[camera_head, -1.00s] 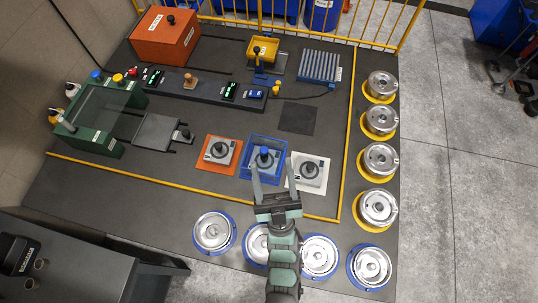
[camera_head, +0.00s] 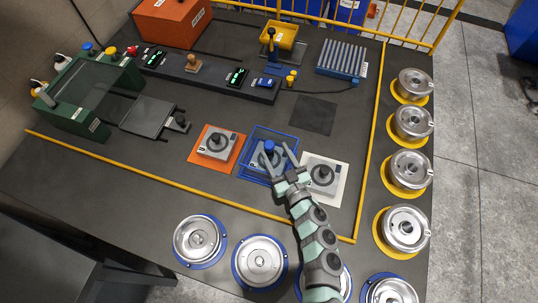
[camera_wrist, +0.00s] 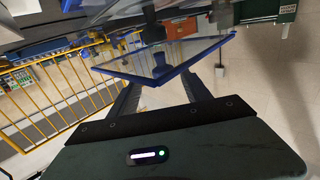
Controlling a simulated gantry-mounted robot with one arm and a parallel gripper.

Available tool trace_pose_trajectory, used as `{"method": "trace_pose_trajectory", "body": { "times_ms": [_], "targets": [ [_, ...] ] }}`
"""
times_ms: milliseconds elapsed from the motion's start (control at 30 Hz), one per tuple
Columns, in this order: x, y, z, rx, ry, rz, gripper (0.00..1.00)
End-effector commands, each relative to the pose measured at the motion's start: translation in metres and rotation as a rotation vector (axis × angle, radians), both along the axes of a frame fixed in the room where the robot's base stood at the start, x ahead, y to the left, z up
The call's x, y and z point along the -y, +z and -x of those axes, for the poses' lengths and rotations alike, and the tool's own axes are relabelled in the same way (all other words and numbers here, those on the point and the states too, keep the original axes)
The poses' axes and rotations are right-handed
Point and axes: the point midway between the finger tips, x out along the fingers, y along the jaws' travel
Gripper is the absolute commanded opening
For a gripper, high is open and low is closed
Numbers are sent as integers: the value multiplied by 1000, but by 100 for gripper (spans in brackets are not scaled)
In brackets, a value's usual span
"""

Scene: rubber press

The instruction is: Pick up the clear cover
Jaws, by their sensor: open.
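The clear cover (camera_head: 250,141) is a see-through box with blue edges and a blue knob (camera_head: 269,146) on top. It stands over the middle of three small stations in the head view. My gripper (camera_head: 277,156) is open at the cover's near right side, with its fingers pointing towards the knob. In the wrist view the cover's blue frame (camera_wrist: 206,52) lies beyond my two spread fingers (camera_wrist: 162,95), and a dark knob shape shows between them. I cannot tell whether the fingers touch the knob.
A station on an orange plate (camera_head: 203,161) stands left of the cover. One on a white plate (camera_head: 328,193) stands close right, under my arm. Round metal pots (camera_head: 409,173) line the right and front edges. A dark square mat (camera_head: 313,115) behind the cover is bare.

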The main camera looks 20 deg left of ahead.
Motion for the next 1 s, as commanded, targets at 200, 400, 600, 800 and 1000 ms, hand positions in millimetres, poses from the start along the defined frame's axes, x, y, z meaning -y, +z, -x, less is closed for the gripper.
{"method": "trace_pose_trajectory", "body": {
  "times_ms": [200, 400, 600, 800, 1000],
  "targets": [
    [-18, 1, -15, 2, 1, -4, 56],
    [-39, -1, -27, 1, 3, -4, 56],
    [-55, -1, -43, 3, 0, -3, 56],
    [-56, -1, -43, 2, 0, -2, 56],
    [-56, -1, -43, 2, 0, -2, 42]
  ]
}}
